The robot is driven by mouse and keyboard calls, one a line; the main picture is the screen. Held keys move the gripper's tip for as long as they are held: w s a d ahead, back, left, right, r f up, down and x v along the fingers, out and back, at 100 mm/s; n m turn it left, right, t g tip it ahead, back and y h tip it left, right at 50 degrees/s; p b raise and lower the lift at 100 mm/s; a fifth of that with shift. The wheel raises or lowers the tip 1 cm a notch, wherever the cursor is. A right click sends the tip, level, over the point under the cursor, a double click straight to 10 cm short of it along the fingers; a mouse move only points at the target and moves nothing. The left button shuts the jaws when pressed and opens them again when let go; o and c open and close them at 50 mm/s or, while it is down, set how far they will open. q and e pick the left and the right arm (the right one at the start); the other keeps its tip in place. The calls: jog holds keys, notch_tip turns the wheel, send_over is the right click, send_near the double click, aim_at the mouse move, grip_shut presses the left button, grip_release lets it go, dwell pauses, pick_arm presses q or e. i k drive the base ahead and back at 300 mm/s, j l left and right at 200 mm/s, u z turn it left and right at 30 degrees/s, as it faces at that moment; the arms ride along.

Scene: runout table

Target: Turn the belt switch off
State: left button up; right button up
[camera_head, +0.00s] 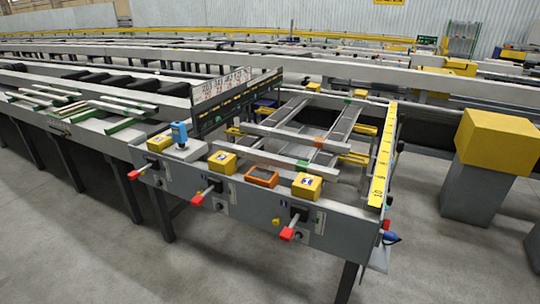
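A grey runout table (255,222) stands in front of me. Its front panel carries a left red-handled switch (135,174), a middle red-handled switch (199,197) and a right red-handled switch (289,232). Each has a dark body, and its red handle points down and to the left. Which one is the belt switch I cannot tell, as the labels beside them are too small to read. Neither of my grippers is in view, and nothing touches the switches.
Yellow boxes (222,162), an orange-framed box (262,177) and a blue device (180,134) sit along the panel's top. A yellow ruler strip (383,155) edges the right side. A grey pedestal with a yellow top (497,142) stands right. The floor in front is clear.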

aim_at(386, 223)
jog(key=z, duration=0.45)
jog(key=l, duration=0.45)
jog(key=i+l, duration=0.15)
jog(key=l, duration=0.3)
jog(key=l+z, duration=0.1)
jog(key=l, duration=0.3)
jog(key=i+l+z, duration=0.35)
jog(key=l, duration=0.2)
jog(key=i+l+z, duration=0.55)
jog(key=i+l, duration=0.25)
jog(key=i+l+z, duration=0.15)
jog(key=i, duration=0.5)
jog(key=i+u, duration=0.4)
jog(key=i+l+u, duration=0.1)
jog(key=u, duration=0.3)
jog(key=i+l+u, duration=0.2)
jog(key=u, duration=0.25)
jog(key=i+l+u, duration=0.15)
jog(key=u, duration=0.25)
jog(key=i+l+u, duration=0.45)
jog(key=u, duration=0.3)
